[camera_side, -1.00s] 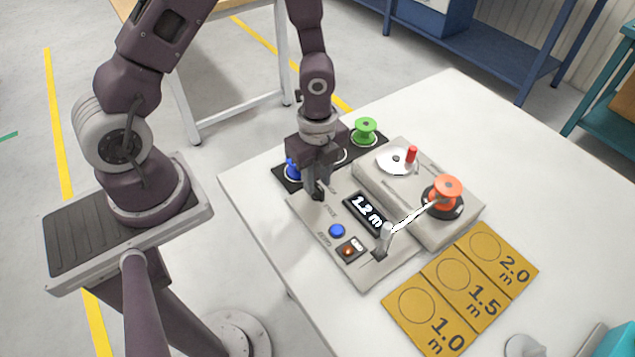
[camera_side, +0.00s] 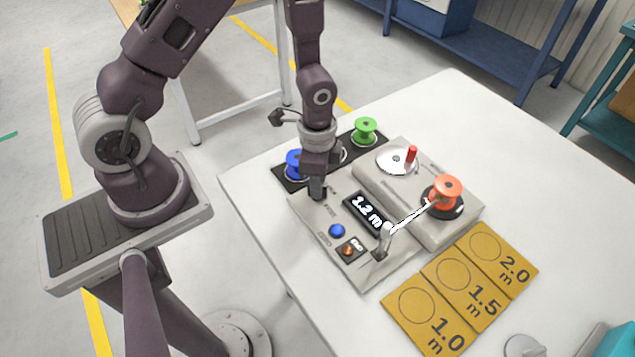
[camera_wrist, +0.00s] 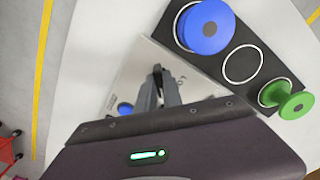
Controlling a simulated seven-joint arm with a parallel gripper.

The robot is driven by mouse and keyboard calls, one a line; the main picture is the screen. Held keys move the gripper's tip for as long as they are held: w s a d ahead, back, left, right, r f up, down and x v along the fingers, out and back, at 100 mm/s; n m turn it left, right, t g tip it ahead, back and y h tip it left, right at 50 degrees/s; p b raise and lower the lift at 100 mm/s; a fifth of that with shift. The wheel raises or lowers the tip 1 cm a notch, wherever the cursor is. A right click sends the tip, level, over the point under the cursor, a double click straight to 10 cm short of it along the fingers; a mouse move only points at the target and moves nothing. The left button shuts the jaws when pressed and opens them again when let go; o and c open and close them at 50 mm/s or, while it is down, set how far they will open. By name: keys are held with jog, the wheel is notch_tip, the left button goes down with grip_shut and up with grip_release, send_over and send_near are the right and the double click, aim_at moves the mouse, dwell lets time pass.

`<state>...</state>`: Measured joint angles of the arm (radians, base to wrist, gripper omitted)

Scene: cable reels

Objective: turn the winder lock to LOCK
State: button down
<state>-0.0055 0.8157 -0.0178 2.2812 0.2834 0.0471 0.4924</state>
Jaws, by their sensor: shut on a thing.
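The winder (camera_side: 405,262) is a grey machine on the white table, with a display reading 1.2 m (camera_side: 367,212). My gripper (camera_side: 317,193) points down at its back-left corner, where the lock sits. The fingers are shut on the small dark lock knob (camera_wrist: 157,72), which is mostly hidden between them. In the wrist view my gripper (camera_wrist: 158,85) covers most of the lock's markings, so I cannot read which way the knob points.
An orange reel (camera_side: 447,190) sits on the winder, with a white cable running to a post. A red-handled crank disc (camera_side: 397,160) is behind it. Blue (camera_side: 295,165) and green (camera_side: 365,130) reels stand on a black strip. Yellow length mats (camera_side: 430,318) lie in front.

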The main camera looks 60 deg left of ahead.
jog(key=n, duration=0.9)
jog(key=c, duration=1.5)
grip_release()
notch_tip(320, 180, up, 7)
jog(key=shift+r, duration=0.1)
notch_tip(320, 180, up, 10)
jog(key=t, duration=0.2)
jog(key=s+r+t, duration=0.1)
jog(key=s+r, duration=0.5)
jog(key=s+r+t, duration=0.2)
jog(key=s+r, duration=0.5)
jog(key=shift+s+r, duration=0.15)
jog(key=shift+s, duration=0.1)
